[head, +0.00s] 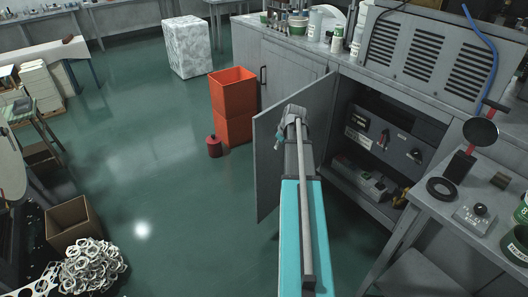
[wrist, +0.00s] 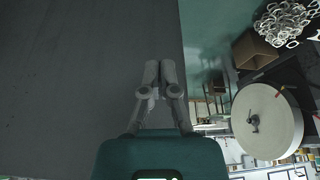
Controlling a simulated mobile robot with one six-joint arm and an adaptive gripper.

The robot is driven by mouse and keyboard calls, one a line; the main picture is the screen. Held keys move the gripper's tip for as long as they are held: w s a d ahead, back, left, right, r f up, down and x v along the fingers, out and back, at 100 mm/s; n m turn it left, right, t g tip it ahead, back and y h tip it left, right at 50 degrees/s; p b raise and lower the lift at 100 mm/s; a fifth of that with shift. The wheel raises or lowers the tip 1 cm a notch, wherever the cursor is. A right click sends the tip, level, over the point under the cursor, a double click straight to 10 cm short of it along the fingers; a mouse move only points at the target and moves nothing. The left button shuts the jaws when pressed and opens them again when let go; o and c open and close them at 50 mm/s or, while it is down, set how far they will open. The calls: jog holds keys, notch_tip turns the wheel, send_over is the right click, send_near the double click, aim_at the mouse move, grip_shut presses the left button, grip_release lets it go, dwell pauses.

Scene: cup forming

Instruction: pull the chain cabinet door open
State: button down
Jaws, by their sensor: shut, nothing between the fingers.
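The grey cabinet door (head: 268,175) stands wide open, swung out from the cabinet front, with its inner face toward the head camera. Its free edge is at the left in that view. My gripper (wrist: 160,70) is shut and empty, its fingers side by side in front of a flat dark grey panel, likely the door (wrist: 80,80), close to its edge. I cannot tell whether the fingers touch it. In the head view my wrist overlaps the door's upper part and hides some of it; the fingers are not clear there. The cabinet interior (head: 385,140) is exposed, with panels and switches inside.
Orange bins (head: 232,105) and a small red can (head: 214,146) stand on the floor left of the door. A side bench (head: 470,225) with tools is at the right. A cardboard box (head: 72,222) and a pile of rings (head: 92,265) lie lower left. Green floor between is clear.

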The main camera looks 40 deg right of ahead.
aim_at(262, 158)
jog(key=shift+f, duration=0.2)
dwell(0.3)
jog(key=b+x, duration=0.3)
jog(key=w+b+x, duration=0.1)
jog(key=b+x, duration=0.2)
jog(key=x, duration=0.1)
jog(key=w+r+b+x, duration=0.1)
jog(key=b+x, duration=0.2)
jog(key=shift+w+a+f, duration=0.2)
jog(key=shift+w+f, duration=0.05)
jog(key=shift+f, duration=0.1)
jog(key=shift+w+a, duration=0.15)
jog(key=shift+w, duration=0.6)
